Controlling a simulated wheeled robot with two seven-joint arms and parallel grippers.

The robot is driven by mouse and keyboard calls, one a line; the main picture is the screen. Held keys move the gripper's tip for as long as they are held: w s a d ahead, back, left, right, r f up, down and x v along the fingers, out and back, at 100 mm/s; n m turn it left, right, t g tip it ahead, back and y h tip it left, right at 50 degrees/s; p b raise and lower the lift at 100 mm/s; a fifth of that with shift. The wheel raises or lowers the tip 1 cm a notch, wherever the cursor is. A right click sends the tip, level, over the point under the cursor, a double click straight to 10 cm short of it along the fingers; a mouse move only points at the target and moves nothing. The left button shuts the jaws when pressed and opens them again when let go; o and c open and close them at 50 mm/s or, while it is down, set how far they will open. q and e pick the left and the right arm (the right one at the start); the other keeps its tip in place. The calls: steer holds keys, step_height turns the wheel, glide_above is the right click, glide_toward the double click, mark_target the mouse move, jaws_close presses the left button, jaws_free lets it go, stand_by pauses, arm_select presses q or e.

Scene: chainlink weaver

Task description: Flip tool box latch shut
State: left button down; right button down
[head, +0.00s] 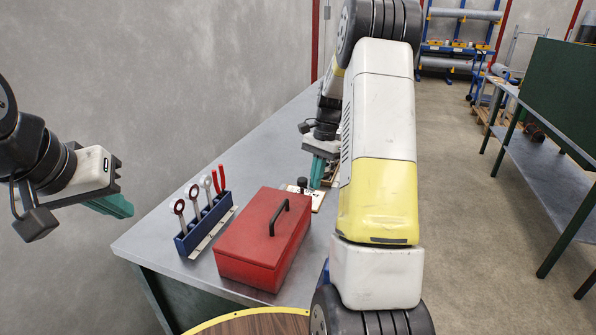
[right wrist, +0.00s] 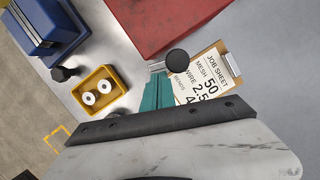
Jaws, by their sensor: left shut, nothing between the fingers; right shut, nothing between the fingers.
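The red tool box (head: 247,243) stands on the grey bench with its lid down and a black handle (head: 279,219) on top. Part of it shows at the top of the right wrist view (right wrist: 165,22). I cannot make out its latch in either view. My right gripper (head: 316,176) is shut and empty, pointing down beyond the box's far end; its teal fingers show in the right wrist view (right wrist: 157,92), beside a black round knob (right wrist: 177,60) on a metal rod. My left gripper (head: 122,207) is shut and empty, left of the bench.
A blue rack (head: 205,222) with wrenches and red-handled pliers stands left of the box. A job-sheet clipboard (right wrist: 213,72) lies near my right fingers. A yellow tray (right wrist: 108,88) with two white rings and a blue tool (right wrist: 48,22) sit nearby. My right arm hides part of the bench.

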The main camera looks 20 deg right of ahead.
steer(key=m, duration=0.1)
steer(key=s+m, duration=0.1)
steer(key=m, duration=0.1)
steer(key=a+m+t, duration=0.1)
steer(key=m, duration=0.1)
steer(key=shift+s, duration=0.35)
steer(key=shift+s+a, duration=0.1)
stand_by(0.5)
steer(key=v, duration=0.7)
steer(key=shift+d+r, duration=0.2)
steer(key=shift+r, duration=0.2)
